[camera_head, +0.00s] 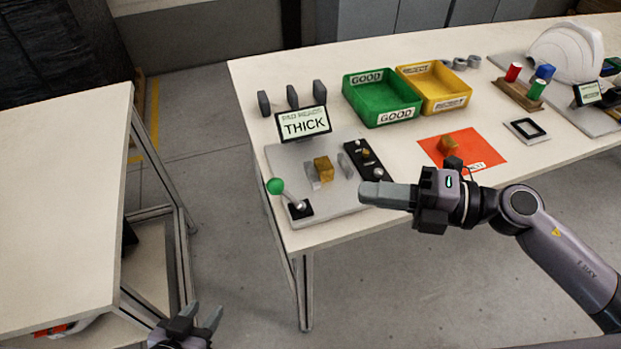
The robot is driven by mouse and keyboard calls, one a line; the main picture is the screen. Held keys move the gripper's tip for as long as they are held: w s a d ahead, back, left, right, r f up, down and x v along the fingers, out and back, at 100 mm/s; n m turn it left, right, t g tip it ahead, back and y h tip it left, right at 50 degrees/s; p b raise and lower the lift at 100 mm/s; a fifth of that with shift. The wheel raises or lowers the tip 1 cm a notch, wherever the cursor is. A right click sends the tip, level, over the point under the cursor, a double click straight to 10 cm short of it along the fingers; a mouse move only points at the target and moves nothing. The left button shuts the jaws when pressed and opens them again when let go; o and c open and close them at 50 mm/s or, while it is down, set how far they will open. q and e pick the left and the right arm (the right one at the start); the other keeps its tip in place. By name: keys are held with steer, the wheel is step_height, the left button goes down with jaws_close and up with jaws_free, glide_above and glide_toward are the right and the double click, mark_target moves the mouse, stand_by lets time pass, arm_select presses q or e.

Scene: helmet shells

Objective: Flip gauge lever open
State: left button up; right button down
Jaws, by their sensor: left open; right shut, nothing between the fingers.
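The gauge plate (345,213) lies at the near left corner of the table. Its lever, with a green knob (275,186), rises from a black base (300,209) and leans to the left. A yellow-brown block (323,168) sits on the plate between grey jaws. A display (303,124) behind it reads THICK. My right gripper (365,191) is shut and empty, at the plate's right side near the table's front edge, apart from the lever. My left gripper (200,322) is open and empty, low at the bottom, below and left of the table.
A green GOOD bin (377,119) and a yellow bin (462,98) stand at the back. A white helmet shell (568,52) stands far right. An empty table (60,200) is at left.

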steer(key=p, duration=0.2)
glide_toward(282, 186)
steer(key=w+x, duration=0.1)
steer(key=x, duration=0.3)
steer(key=shift+x, duration=0.8)
steer(key=shift+f, duration=0.1)
steer(key=shift+a+p, duration=0.6)
steer(key=shift+s+a, duration=0.2)
steer(key=shift+s, duration=0.05)
steer(key=shift+s+a, duration=0.1)
steer(key=shift+a, duration=0.1)
steer(key=shift+d, duration=0.1)
